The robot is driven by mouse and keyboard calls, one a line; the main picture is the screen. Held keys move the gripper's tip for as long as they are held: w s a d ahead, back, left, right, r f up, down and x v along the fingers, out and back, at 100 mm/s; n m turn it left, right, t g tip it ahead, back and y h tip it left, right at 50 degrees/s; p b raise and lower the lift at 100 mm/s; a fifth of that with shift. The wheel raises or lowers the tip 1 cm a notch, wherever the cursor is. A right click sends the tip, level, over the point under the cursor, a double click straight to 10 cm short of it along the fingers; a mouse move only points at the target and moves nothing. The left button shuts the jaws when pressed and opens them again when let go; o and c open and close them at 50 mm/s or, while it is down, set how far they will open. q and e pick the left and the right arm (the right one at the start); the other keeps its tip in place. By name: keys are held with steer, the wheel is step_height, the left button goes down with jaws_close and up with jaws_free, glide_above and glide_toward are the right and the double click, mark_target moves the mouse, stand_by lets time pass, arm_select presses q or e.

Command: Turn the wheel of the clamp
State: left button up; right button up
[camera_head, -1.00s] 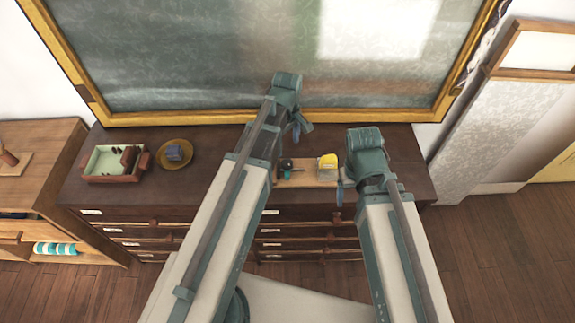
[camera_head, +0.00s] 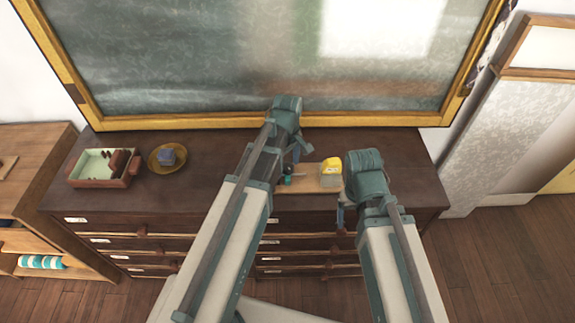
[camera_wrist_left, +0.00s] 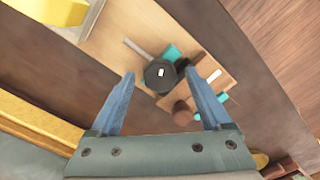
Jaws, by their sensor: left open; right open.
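The clamp (camera_head: 289,170) is small, dark and teal, and sits on a light wooden board (camera_head: 310,185) on the dresser top. In the left wrist view its dark round wheel (camera_wrist_left: 158,77) shows with teal parts and a grey bar. My left gripper (camera_head: 299,150) is open just above and beside the clamp. In the left wrist view its two blue fingers (camera_wrist_left: 161,76) stand on either side of the wheel; I cannot tell the depth between them. My right gripper (camera_head: 341,212) is partly hidden by its wrist, to the right near the dresser's front edge, apart from the clamp.
A yellow-topped item (camera_head: 331,173) stands on the board right of the clamp. A brown knob-like part (camera_wrist_left: 182,113) shows below the wheel. A tray (camera_head: 103,168) and a yellow dish (camera_head: 167,158) are at the left. A framed chalkboard (camera_head: 200,60) rises behind the dresser.

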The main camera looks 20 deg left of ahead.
mark_target(287, 166)
arm_select(q)
jaws_close()
steer(key=m, duration=0.5)
steer(key=shift+m, duration=0.3)
jaws_free()
steer(key=shift+r, duration=0.15)
stand_by(0.3)
step_height(287, 166, up, 14)
steer(key=p, duration=1.3)
steer(key=shift+f+p, duration=0.25)
steer(key=shift+p, duration=0.15)
